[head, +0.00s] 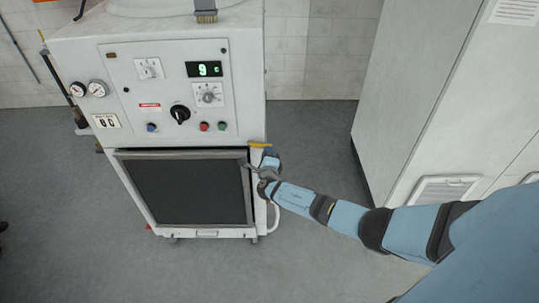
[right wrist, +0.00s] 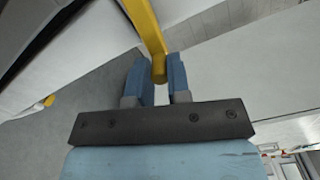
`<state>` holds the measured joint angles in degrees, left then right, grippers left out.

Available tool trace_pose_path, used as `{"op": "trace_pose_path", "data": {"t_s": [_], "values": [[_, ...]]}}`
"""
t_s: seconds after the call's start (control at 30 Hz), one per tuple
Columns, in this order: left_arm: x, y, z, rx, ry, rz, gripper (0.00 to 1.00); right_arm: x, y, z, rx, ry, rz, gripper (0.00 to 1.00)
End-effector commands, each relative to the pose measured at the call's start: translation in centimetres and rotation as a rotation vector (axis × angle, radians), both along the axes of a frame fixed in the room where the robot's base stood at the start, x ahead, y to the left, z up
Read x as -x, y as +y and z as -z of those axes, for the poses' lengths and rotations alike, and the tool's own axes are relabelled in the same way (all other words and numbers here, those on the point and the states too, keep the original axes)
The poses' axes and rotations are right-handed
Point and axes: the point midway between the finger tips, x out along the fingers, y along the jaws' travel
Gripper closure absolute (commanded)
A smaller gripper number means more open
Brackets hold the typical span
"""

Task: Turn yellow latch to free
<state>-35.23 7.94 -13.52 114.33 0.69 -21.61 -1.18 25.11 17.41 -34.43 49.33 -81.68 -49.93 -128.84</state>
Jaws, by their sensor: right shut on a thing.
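The yellow latch (head: 260,144) is at the right front edge of the white washer cabinet, just above the top right corner of the dark front panel. My right gripper (head: 270,162) is at the latch. In the right wrist view, the yellow latch (right wrist: 147,27) comes down from the top, and its end lies between the two blue fingers of my right gripper (right wrist: 157,72). The gripper is shut on it. In the head view the gripper hides part of the latch. My left gripper is not in view.
The washer (head: 85,140) carries knobs, buttons, two gauges and a green display. Its dark front panel (head: 185,190) is below. A tall pale cabinet (head: 405,100) stands at the right. Grey floor (head: 315,135) is clear between them.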

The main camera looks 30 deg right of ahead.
Motion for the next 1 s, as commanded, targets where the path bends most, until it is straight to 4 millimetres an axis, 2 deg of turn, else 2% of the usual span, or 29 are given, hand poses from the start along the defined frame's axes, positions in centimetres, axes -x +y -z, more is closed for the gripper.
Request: {"op": "trace_pose_path", "data": {"t_s": [0.03, 0.23, 0.9, 0.93, 1.0], "values": [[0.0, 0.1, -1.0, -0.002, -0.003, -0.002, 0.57, 0.0, 0.0, -0.6, 0.025, 0.017, 0.001, 1.0], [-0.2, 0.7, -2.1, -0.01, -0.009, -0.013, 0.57, -0.1, 0.0, -1.0, 0.104, 0.066, 0.001, 1.0], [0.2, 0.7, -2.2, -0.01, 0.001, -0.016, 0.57, -0.1, 0.0, -1.2, 0.156, 0.097, -0.001, 1.0], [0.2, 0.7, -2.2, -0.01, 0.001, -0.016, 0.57, -0.2, 0.0, -1.2, 0.156, 0.097, -0.001, 0.8], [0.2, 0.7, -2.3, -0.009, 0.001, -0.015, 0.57, -0.1, 0.0, -1.2, 0.156, 0.097, -0.001, 0.64]]}}
